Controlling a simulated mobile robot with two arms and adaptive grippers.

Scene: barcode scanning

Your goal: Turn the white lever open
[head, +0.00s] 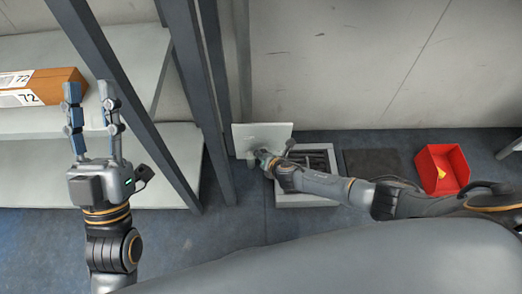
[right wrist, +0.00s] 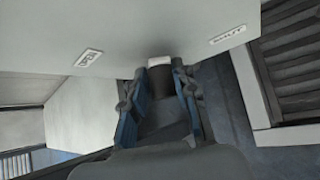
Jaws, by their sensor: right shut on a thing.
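The white lever (right wrist: 159,61) shows in the right wrist view as a small pale end above a dark part, against a pale panel (right wrist: 190,25). My right gripper (right wrist: 158,78) has its two fingers on either side of it and is shut on it. In the head view the right gripper (head: 262,158) is at the lower edge of the pale panel (head: 262,133), and the lever is hidden there. Two small labels, one at left (right wrist: 89,58) and one at right (right wrist: 228,34), are on the panel. My left gripper (head: 90,105) is open and empty at the left.
Grey shelves with dark posts (head: 205,90) stand at the left, with an orange box (head: 55,82) on one. A grey-framed slatted unit (head: 310,198) lies under my right arm. A red bin (head: 441,168) with a yellow thing inside and a dark mat (head: 373,163) are at the right.

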